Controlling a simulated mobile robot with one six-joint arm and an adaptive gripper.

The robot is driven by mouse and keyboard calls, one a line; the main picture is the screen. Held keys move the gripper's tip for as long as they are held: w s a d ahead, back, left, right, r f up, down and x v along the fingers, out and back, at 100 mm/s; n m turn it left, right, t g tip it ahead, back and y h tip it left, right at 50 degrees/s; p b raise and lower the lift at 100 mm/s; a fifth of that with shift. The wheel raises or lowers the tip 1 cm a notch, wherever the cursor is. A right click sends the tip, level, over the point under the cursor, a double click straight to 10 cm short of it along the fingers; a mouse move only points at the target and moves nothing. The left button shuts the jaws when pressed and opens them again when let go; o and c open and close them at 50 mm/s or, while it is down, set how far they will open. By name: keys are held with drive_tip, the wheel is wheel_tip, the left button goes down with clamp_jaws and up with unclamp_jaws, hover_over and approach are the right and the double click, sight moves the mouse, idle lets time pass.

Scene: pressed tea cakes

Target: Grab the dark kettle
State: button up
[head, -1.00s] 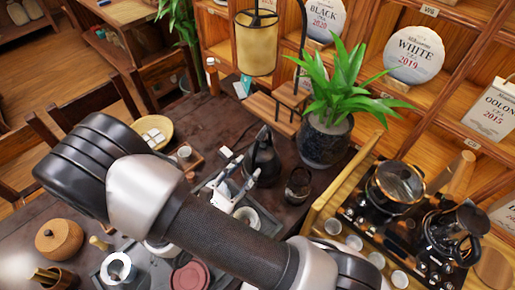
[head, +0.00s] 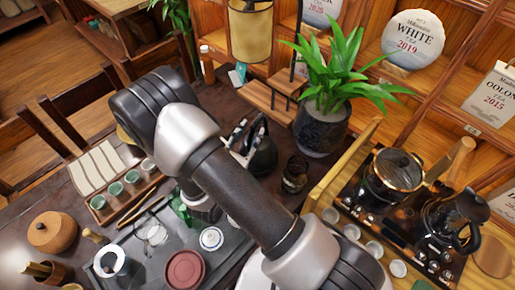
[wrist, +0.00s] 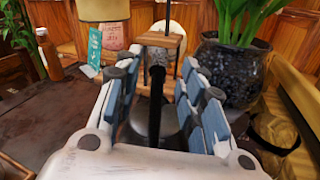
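The dark kettle (head: 264,158) stands on the dark table left of the potted plant, partly hidden by my arm and gripper. My gripper (head: 248,136) is at the kettle's upper part. In the wrist view my gripper (wrist: 160,108) is open, with blue-grey finger pads on either side of the kettle's upright black handle (wrist: 157,103). Gaps show between the handle and both fingers. The kettle's rounded body is mostly hidden below and behind the fingers.
The potted plant (head: 322,130) stands close on the right, with a dark cup (head: 295,173) in front of it. A small wooden stand (head: 270,97) is behind. A wooden-edged tray holds a pot (head: 390,175) and another dark-handled kettle (head: 452,222).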

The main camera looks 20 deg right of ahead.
sight(254, 127)
drive_tip(key=b+x, duration=0.1)
drive_tip(key=x, duration=0.4)
drive_tip(key=shift+w+d, duration=0.1)
drive_tip(key=shift+d, duration=0.05)
drive_tip(key=shift+c, duration=0.4)
clamp_jaws()
idle(0.6)
